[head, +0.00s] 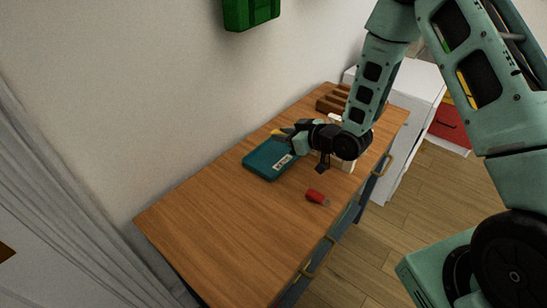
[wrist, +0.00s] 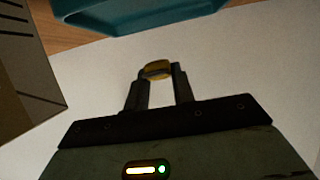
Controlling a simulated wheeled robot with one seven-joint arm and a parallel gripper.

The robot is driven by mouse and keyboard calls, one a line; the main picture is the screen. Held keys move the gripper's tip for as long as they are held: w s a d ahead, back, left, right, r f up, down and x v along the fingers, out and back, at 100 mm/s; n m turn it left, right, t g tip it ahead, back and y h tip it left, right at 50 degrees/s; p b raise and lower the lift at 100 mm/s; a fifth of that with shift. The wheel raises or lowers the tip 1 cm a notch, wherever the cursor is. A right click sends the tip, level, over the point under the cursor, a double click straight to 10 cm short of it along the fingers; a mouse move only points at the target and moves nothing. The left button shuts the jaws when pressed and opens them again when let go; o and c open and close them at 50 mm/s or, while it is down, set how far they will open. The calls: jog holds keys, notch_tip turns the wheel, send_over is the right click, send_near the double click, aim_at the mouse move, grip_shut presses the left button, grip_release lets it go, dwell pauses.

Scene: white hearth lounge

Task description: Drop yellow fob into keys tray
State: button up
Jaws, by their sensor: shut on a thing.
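The keys tray (head: 258,162) is a flat teal tray with a small label, lying on the wooden cabinet top. Its edge also shows at the top of the wrist view (wrist: 140,18). My gripper (head: 285,134) is at the tray's far right side in the head view, seemingly above the top. In the wrist view my gripper (wrist: 157,76) is shut on the yellow fob (wrist: 157,69), held between the fingertips. Only a small bit of the yellow fob (head: 276,132) shows in the head view. In the wrist view the fob appears apart from the tray.
A red fob (head: 317,196) lies on the wooden top (head: 225,212) in front of the tray. A brown wooden rack (head: 334,98) stands at the far end. A pale object is partly hidden behind my arm. The near left of the top is clear.

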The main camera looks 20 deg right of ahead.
jog(key=o, duration=1)
jog(key=shift+o, duration=0.2)
jog(key=p+v, duration=0.8)
jog(key=v, duration=0.9)
jog(key=shift+s+d, duration=0.15)
jog(key=shift+d, duration=0.05)
